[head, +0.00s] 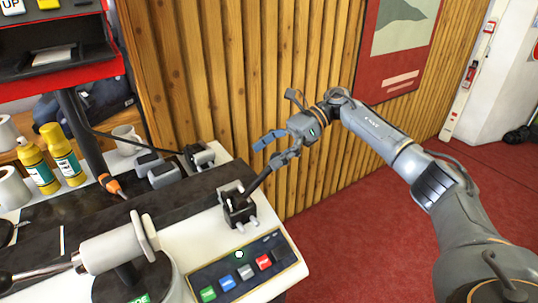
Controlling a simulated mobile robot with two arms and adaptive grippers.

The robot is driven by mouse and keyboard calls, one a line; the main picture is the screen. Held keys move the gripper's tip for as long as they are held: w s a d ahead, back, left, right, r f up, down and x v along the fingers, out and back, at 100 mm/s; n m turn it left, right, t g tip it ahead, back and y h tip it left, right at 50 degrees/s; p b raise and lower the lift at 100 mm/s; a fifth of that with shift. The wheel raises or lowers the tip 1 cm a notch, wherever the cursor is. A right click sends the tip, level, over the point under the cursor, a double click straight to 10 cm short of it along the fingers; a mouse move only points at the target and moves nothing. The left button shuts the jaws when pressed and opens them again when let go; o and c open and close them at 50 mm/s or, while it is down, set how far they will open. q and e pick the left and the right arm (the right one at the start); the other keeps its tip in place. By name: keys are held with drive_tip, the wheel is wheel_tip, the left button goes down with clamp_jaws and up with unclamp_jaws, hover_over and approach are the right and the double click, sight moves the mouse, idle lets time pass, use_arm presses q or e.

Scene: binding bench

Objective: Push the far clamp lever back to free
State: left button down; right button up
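A black clamp (238,207) with pale pins sits at the bench's right edge. Its dark lever (260,182) slants up and to the right, toward my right gripper. My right gripper (268,151) comes in from the right, its two fingers spread apart with nothing between them. The lower fingertip is close to the lever's upper end; I cannot tell whether they touch. Whether this clamp is the far one is unclear, as a second dark fitting (199,155) stands farther back. My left gripper is not in view.
A white roller (113,248) with a metal handle stands in front. A button panel (245,272) lies at the front right. A slatted wooden wall (230,80) backs the bench.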

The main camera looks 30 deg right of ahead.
drive_tip(key=shift+o, duration=0.3)
drive_tip(key=shift+w+d+r+t, duration=0.3)
drive_tip(key=shift+w+t, duration=0.1)
drive_tip(key=v, duration=1.1)
drive_tip(key=shift+f, duration=0.15)
drive_tip(key=shift+c, duration=1.2)
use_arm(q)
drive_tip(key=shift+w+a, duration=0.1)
use_arm(e)
drive_tip(key=shift+s+d+r+g, duration=0.1)
drive_tip(key=shift+d+r+g, duration=0.15)
drive_tip(key=shift+r+g, duration=0.05)
drive_tip(key=shift+d+f, duration=0.1)
